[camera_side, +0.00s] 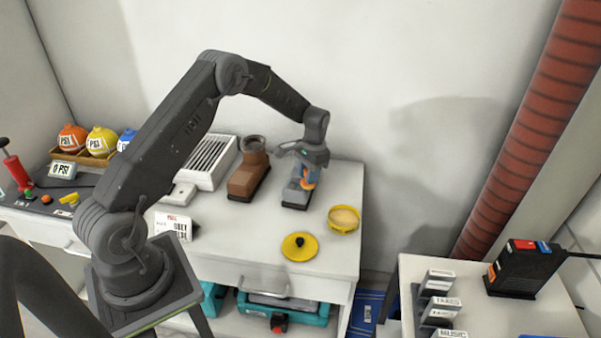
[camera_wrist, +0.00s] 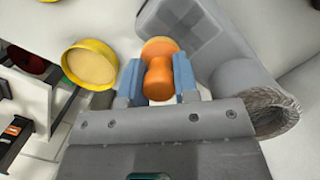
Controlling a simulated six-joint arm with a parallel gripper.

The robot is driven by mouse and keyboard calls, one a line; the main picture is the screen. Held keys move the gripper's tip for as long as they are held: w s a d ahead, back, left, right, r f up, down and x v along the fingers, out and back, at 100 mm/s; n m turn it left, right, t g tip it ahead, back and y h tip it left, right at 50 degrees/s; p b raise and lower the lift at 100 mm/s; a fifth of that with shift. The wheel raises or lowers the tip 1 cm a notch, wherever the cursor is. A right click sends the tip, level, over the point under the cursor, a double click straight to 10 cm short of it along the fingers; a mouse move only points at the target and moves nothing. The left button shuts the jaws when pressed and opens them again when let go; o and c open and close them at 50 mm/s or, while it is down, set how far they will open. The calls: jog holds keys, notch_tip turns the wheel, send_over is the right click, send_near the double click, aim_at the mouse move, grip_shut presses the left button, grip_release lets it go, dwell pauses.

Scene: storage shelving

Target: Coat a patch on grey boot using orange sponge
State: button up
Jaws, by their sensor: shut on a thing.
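The grey boot (camera_side: 297,193) stands on the white counter, and it also shows in the wrist view (camera_wrist: 235,85) at the upper right. My gripper (camera_side: 308,173) is right at the boot, pointing down. In the wrist view my gripper (camera_wrist: 158,80) has its blue fingers shut on the orange sponge (camera_wrist: 159,78), which has a narrow grip and a wider round end. The sponge's far end is beside or against the boot; I cannot tell if it touches. An open round yellow tin (camera_side: 343,219) with pale contents stands right of the boot. Its yellow lid (camera_side: 299,246) lies nearer the front.
A brown boot (camera_side: 249,172) stands left of the grey boot. A white sign (camera_side: 173,225) stands at the front left. The counter's front edge runs close to the lid.

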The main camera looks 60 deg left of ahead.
jog(key=s+a, duration=0.4)
jog(key=a, duration=0.1)
jog(key=shift+s, duration=0.15)
notch_tip(320, 180, up, 8)
dwell(0.6)
dwell(0.5)
